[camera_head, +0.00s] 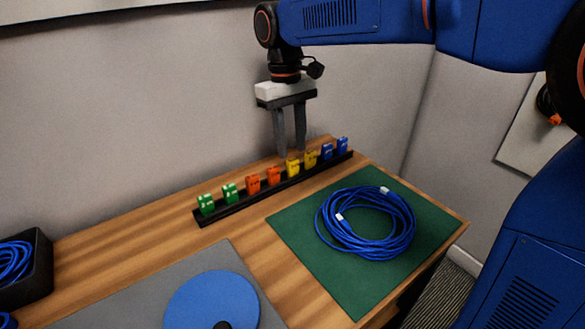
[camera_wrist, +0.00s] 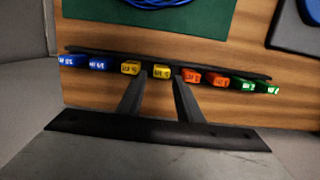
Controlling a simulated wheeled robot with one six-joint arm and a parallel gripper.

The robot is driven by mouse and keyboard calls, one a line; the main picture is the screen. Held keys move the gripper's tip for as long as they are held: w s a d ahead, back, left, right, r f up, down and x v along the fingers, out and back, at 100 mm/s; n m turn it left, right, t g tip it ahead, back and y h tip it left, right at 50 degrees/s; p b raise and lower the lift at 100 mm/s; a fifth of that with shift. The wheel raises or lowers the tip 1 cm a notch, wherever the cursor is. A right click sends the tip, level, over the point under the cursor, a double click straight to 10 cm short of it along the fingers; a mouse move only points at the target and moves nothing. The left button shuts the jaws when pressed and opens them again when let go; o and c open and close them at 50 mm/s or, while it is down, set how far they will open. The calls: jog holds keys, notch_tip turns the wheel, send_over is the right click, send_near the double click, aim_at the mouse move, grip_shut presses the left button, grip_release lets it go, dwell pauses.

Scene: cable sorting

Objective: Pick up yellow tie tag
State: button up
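Two yellow tie tags stand side by side in the black tag rack (camera_head: 235,206) at the back of the table. In the head view one yellow tag (camera_head: 292,168) is next to the orange tags, and the other yellow tag (camera_head: 311,160) is next to the blue ones. My gripper (camera_head: 291,155) points down above and behind the rack, with its fingers apart and nothing between them. In the wrist view, my gripper (camera_wrist: 161,75) has one yellow tag (camera_wrist: 162,71) showing between its fingertips. The other yellow tag (camera_wrist: 130,68) is just outside the left finger.
The rack also holds green tags (camera_head: 206,203), orange tags (camera_head: 253,184) and blue tags (camera_head: 342,145). A coiled blue cable (camera_head: 372,245) lies on a green mat (camera_head: 290,222). A blue disc (camera_head: 212,303) lies on a grey mat (camera_head: 110,311). A black bin (camera_head: 40,272) with cable is at left.

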aim_at(293, 159)
jog(key=f, duration=0.4)
jog(key=shift+s+d+f, duration=0.15)
jog(key=shift+s+f, duration=0.25)
jog(key=c, duration=0.8)
